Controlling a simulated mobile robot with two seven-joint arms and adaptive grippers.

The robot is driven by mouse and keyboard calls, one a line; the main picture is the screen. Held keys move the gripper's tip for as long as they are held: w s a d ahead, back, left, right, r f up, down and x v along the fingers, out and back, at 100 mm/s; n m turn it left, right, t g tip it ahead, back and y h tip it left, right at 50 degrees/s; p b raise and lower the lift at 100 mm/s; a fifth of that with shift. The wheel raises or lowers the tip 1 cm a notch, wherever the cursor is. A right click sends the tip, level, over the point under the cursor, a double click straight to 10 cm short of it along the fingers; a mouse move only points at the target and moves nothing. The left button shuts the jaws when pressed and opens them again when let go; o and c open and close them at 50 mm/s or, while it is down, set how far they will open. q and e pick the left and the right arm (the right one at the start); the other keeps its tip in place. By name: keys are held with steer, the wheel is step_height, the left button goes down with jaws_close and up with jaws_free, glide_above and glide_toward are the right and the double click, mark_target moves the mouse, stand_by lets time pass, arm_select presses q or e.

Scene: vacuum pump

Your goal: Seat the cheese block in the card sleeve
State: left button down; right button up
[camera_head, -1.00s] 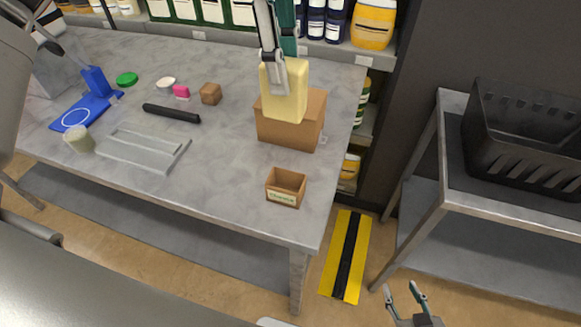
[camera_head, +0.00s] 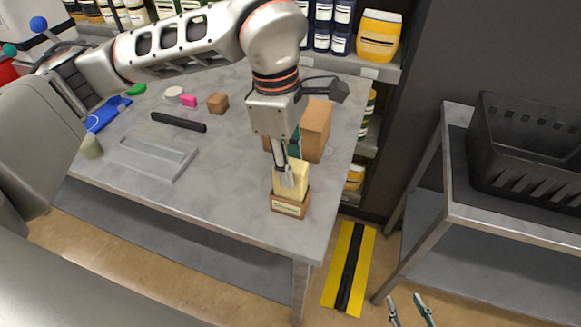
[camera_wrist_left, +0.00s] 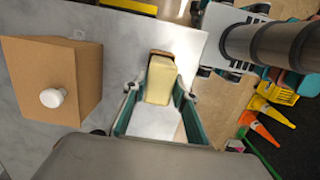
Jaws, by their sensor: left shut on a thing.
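The pale yellow cheese block (camera_head: 293,179) is upright in my left gripper (camera_head: 287,176), whose fingers are shut on it. It also shows in the left wrist view (camera_wrist_left: 160,82) between the two fingers. The small brown card sleeve (camera_head: 290,208), with a label on its front, stands near the table's front right corner. The block's lower end is at the sleeve's open top; I cannot tell how deep it sits. In the left wrist view only a brown edge of the sleeve (camera_wrist_left: 160,52) shows past the block. My right gripper (camera_head: 411,309) is open and empty at the bottom edge.
A larger brown box (camera_head: 317,128) stands just behind the sleeve, partly hidden by my left arm. A grey tray (camera_head: 152,157), a black bar (camera_head: 179,122) and a small brown cube (camera_head: 218,103) lie further left. A black crate (camera_head: 525,150) sits on the right-hand cart.

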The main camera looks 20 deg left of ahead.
arm_select(q)
steer(key=shift+f, duration=0.65)
steer(key=shift+f+b, duration=0.4)
steer(key=shift+f, duration=0.25)
steer(key=c, duration=1.6)
jaws_free()
steer(key=shift+r, duration=0.1)
